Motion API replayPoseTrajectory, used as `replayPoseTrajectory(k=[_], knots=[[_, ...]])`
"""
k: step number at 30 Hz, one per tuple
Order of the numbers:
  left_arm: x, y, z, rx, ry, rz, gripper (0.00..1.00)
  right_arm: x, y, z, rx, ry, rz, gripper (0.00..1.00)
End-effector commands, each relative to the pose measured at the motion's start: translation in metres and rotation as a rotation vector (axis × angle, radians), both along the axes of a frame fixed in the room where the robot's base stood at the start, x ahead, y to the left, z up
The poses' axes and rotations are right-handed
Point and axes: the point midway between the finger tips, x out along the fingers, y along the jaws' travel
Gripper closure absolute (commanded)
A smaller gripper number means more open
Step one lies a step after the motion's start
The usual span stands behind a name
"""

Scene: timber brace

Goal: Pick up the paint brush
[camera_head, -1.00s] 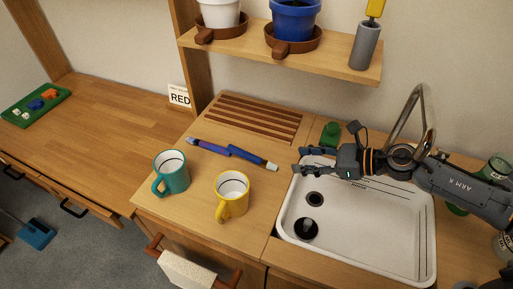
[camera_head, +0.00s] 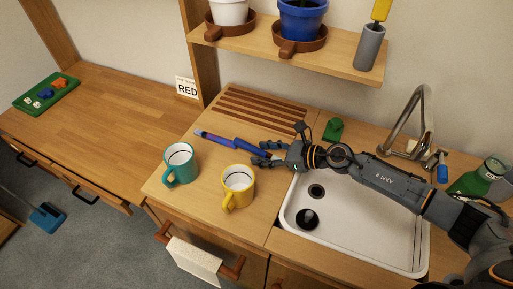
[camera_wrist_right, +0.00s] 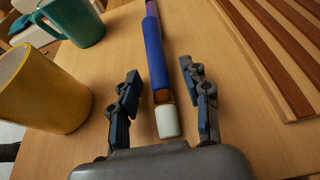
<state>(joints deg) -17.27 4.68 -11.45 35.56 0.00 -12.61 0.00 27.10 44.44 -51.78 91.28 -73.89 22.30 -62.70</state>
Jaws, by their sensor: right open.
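The paint brush (camera_head: 222,139) lies on the wooden counter between the mugs and the slatted board. It has a long blue and purple handle; in the wrist view the blue brush (camera_wrist_right: 155,55) ends in a brown band and a white tip. My right gripper (camera_head: 259,153) is at the brush's right end and hides that end in the head view. In the wrist view the right gripper (camera_wrist_right: 160,75) is open, with one finger on each side of the brush and gaps to both. My left gripper is not in view.
A teal mug (camera_head: 180,160) and a yellow mug (camera_head: 238,183) stand in front of the brush. The slatted board (camera_head: 255,108) lies behind it. The white sink (camera_head: 365,228) is under my right arm. A shelf (camera_head: 300,52) with pots hangs above the counter.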

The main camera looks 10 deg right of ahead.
Motion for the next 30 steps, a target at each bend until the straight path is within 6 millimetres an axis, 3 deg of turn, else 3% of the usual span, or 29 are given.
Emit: replayPoseTrajectory(k=[8, 15, 30], knots=[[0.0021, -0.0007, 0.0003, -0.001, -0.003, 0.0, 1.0, 0.0019, 0.0025, -0.0015, -0.001, -0.001, -0.001, 0.53], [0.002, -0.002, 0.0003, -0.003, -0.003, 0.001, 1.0, 0.0018, 0.0023, -0.0014, 0.0, 0.0, -0.001, 1.0], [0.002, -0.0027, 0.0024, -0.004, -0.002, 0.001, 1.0, 0.006, -0.0019, 0.0056, 0.0, -0.002, -0.003, 1.0]])
